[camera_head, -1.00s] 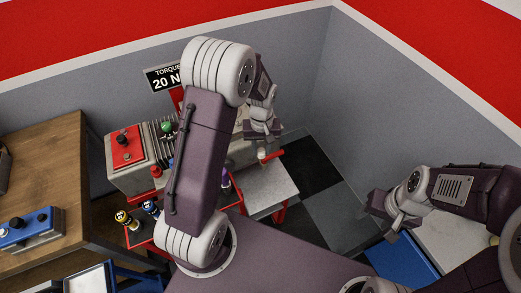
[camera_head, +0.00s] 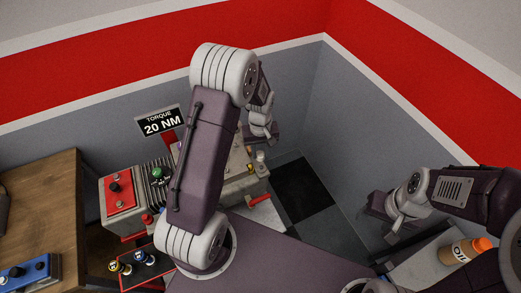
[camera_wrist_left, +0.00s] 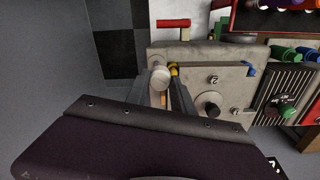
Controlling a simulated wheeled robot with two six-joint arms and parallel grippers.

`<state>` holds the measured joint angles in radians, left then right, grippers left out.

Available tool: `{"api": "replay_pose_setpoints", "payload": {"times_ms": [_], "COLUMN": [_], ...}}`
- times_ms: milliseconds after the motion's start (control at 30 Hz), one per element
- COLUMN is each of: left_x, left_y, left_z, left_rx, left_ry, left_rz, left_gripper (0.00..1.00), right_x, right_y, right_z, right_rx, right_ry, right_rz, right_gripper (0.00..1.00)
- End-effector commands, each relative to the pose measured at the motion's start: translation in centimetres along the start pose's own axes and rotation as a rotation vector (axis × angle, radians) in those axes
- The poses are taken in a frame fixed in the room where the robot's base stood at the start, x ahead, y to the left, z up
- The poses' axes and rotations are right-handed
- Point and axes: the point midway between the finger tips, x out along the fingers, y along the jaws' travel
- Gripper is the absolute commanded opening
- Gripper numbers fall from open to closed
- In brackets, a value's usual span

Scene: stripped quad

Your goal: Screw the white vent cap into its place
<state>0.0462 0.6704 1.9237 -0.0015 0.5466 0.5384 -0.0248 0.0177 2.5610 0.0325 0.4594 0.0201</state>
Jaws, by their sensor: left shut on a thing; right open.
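My left gripper (camera_head: 262,139) is shut on the white vent cap (camera_head: 260,156) at the far right end of the grey metal block (camera_head: 240,188). In the left wrist view the cap (camera_wrist_left: 160,76) shows as a pale cylinder between the fingers (camera_wrist_left: 166,92), over a corner of the block (camera_wrist_left: 205,58). I cannot tell whether its lower end touches the block; the spot under it is hidden. My right gripper (camera_head: 385,212) is open and empty, well off to the right.
A yellow fitting (camera_wrist_left: 174,69) is close beside the cap. A torque sign (camera_head: 161,122) stands behind. An oil bottle (camera_head: 460,251) is at the right. A wooden table (camera_head: 50,215) is at the left.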

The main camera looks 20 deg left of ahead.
Motion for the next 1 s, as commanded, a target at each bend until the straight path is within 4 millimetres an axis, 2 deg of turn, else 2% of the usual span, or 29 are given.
{"api": "replay_pose_setpoints", "payload": {"times_ms": [500, 1000], "left_x": [5.4, 5.8], "left_y": [0.0, 0.0], "left_z": [0.0, 0.0], "left_rx": [0.0, 0.0], "left_ry": [0.0, 0.001], "left_rz": [0.0, 0.0], "left_gripper": [0.0, 0.0], "right_x": [4.0, 4.2], "right_y": [0.1, 0.1], "right_z": [0.4, 0.4], "right_rx": [0.0, 0.0], "right_ry": [0.0, 0.0], "right_rz": [0.0, 0.0], "right_gripper": [0.56, 0.56]}}
